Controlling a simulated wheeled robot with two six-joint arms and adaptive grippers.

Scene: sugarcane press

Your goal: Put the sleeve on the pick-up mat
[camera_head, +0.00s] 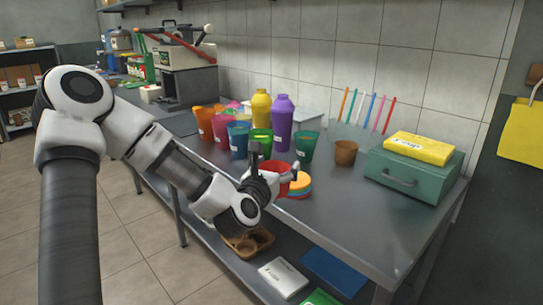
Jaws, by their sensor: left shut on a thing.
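My left gripper (282,181) reaches over the front of the metal table, shut on a red cup-like thing (279,166). The fingers cover part of it, and I cannot tell whether it is the sleeve. It is just left of a stack of coloured round discs (300,184). A brown, cup-shaped piece (346,152) stands upright and apart on the table, to the right. I cannot make out a pick-up mat for certain. My right gripper is not in view.
Several coloured cups (238,140) and two tall bottles, yellow (261,110) and purple (282,122), stand behind my gripper. A green box (413,177) with a yellow pack (419,148) on top is at the right. The front right of the table (370,220) is clear.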

